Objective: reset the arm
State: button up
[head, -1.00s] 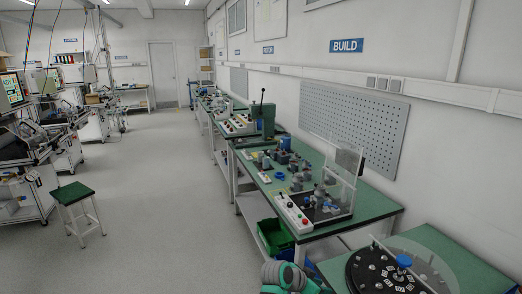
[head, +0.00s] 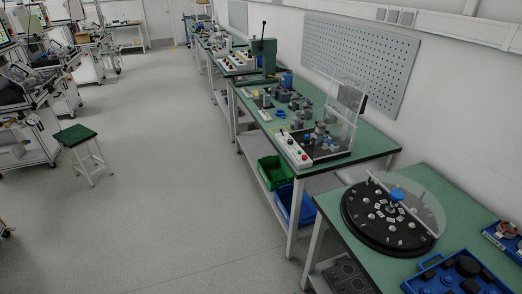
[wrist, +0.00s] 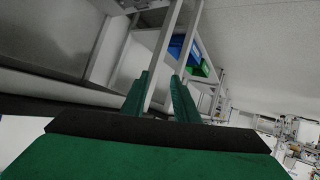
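My gripper (wrist: 161,77) shows in the wrist view as two green fingers, standing apart with nothing held between them. Behind the fingers are a pale table leg and the underside of a bench. My arm and gripper do not show in the head view now, so the arm's full pose is hidden.
A green-topped bench (head: 372,138) with a clear guard stands along the right wall. A nearer table holds a black round dial (head: 383,238) and a blue tray (head: 412,285). Green (head: 275,172) and blue (head: 283,200) bins sit below. A stool (head: 75,135) stands left; the floor between is clear.

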jog(key=s+a+r+n+t+y, duration=0.15)
jog(key=s+a, duration=0.35)
jog(key=s, duration=0.6)
jog(key=s+a+r+t+y, duration=0.1)
jog(key=s+a+r, duration=0.3)
jog(key=s+r, duration=0.4)
jog(key=s+a+r+t+y, duration=0.1)
jog(key=s+a+r, duration=0.3)
jog(key=s+r, duration=0.4)
jog(key=s+n+y, duration=0.1)
jog(key=s, duration=0.2)
jog(key=shift+a+t, duration=0.2)
jog(key=shift+t, duration=0.15)
